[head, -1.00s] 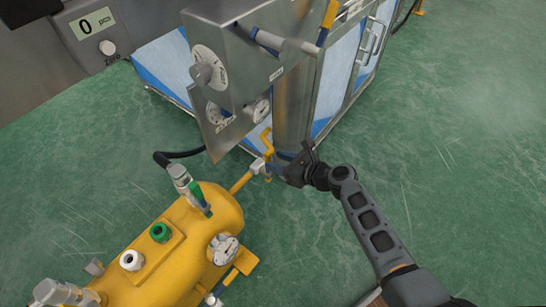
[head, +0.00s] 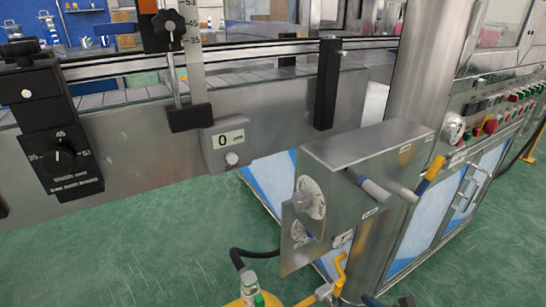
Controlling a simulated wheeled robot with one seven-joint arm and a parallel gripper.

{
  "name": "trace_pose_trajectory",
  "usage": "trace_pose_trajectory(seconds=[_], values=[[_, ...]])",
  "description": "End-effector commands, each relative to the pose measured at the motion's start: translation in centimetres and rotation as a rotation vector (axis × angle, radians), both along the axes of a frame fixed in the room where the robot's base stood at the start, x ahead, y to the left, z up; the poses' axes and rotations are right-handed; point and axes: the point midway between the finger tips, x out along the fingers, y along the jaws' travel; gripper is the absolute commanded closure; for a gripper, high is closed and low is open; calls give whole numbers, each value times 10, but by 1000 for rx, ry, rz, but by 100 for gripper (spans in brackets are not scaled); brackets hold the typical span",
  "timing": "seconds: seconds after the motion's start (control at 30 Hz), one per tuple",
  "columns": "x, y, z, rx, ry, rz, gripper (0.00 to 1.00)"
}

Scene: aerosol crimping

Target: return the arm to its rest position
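Only a small dark piece, which looks like part of my gripper (head: 404,302), shows at the bottom edge of the head view, right of centre. It is right of the yellow valve handle (head: 340,272) and near the foot of the steel column. The rest of my gripper and my arm are below the frame. Whether the fingers are open or shut, or hold anything, is hidden.
A steel control box (head: 365,160) with gauges juts out in front of the column. A conveyor (head: 140,150) crosses behind it, with a counter (head: 226,145) reading 0. A yellow tank (head: 245,301) is barely visible below. Green floor (head: 130,255) is open at left.

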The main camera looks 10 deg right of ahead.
Motion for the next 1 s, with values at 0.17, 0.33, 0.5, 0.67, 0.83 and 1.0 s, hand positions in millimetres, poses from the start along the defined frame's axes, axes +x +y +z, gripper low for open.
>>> trace_pose_trajectory(seconds=[0.17, 0.33, 0.5, 0.67, 0.83, 1.0], values=[[-34, 5, -13, -179, 11, 41, 56], [-103, 14, -23, -589, 10, 162, 56], [-170, 22, -9, -1027, -21, 325, 56], [-225, 31, 24, -1426, -75, 491, 56], [-273, 44, 77, -1839, -160, 663, 56], [-309, 59, 142, -2226, -263, 814, 56]])
